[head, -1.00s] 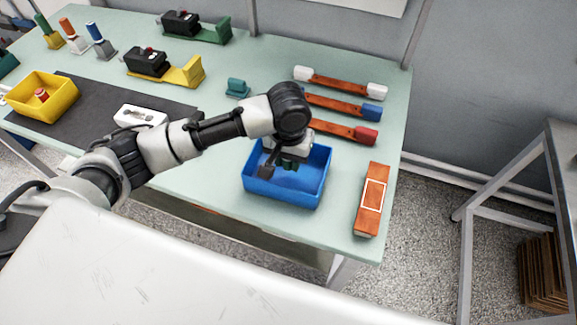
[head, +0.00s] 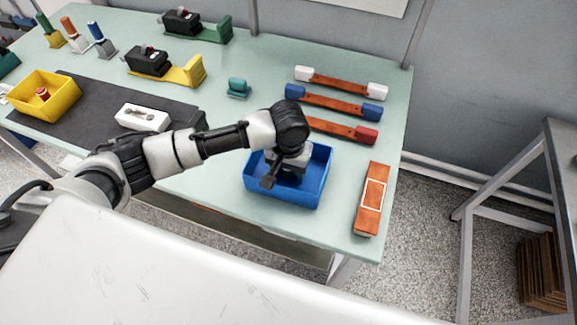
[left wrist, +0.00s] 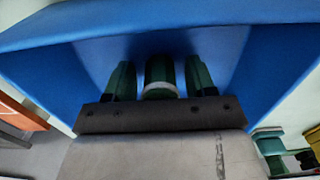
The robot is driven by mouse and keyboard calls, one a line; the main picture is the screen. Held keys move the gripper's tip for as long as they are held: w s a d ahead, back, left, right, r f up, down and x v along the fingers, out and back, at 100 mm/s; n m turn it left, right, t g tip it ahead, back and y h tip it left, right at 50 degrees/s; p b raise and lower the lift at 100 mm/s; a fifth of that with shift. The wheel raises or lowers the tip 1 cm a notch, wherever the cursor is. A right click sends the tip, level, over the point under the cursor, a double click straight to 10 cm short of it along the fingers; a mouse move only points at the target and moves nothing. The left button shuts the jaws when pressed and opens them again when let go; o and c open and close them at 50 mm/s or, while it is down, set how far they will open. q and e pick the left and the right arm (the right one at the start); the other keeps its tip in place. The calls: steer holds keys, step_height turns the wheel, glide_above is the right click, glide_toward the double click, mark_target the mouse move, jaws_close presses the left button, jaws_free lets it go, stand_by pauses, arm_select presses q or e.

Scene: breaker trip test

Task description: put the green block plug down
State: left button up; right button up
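The blue bin (head: 300,199) stands near the front edge of the table. My left gripper (head: 286,172) points down into it, and its fingertips are hidden in the head view. In the left wrist view, the green block plug (left wrist: 160,72), dark green with a pale band, is between the two dark green fingers of my left gripper (left wrist: 160,88). A narrow gap shows on each side, so the fingers look open around it. The bin wall (left wrist: 160,22) is close behind. Whether the plug rests on the bin floor is hidden. My right gripper is not in view.
An orange block with a white frame (head: 373,195) lies right of the bin. Red bars with white, blue and red ends (head: 340,103) lie behind it. A teal plug (head: 238,88), white box (head: 141,117) and yellow bin (head: 45,97) stand further left.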

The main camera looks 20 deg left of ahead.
arm_select(q)
step_height(320, 180, up, 12)
steer(key=shift+r+b, duration=0.2)
steer(key=shift+b, duration=0.1)
stand_by(0.3)
